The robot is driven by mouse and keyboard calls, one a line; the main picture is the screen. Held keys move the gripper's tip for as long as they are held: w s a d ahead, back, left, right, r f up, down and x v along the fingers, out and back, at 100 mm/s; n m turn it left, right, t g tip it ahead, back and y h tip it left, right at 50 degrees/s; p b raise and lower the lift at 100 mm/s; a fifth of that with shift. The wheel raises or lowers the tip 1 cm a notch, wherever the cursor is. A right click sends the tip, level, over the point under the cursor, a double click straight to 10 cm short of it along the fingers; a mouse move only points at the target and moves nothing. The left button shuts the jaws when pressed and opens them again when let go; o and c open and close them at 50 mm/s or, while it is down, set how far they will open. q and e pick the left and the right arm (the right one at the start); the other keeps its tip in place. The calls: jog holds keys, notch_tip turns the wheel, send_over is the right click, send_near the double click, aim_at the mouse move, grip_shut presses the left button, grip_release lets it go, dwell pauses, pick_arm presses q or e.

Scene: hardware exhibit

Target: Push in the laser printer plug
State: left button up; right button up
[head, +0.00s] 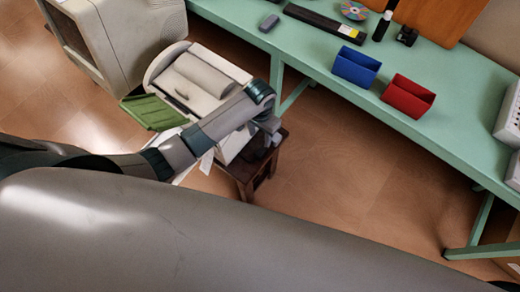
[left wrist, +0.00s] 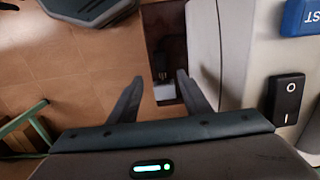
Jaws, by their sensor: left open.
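The laser printer (head: 190,85) is the pale machine with a green tray (head: 152,112), standing on a dark wooden stool (head: 250,172) in the head view. My left arm reaches across its front. My left gripper (head: 266,142) is beside the printer's right side, above the stool. In the left wrist view its two fingers (left wrist: 160,92) are apart. Beyond and between them are a small dark item, possibly the plug (left wrist: 159,66), and a light grey block (left wrist: 165,91). Whether they touch is too small to tell.
A pale monitor-like machine (head: 120,40) stands at upper left. The tiled floor (head: 350,180) is clear to the right.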

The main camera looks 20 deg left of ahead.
aim_at(260, 153)
pick_arm(q)
notch_tip(260, 153, down, 14)
jog(key=shift+r, duration=0.2)
dwell(0.4)
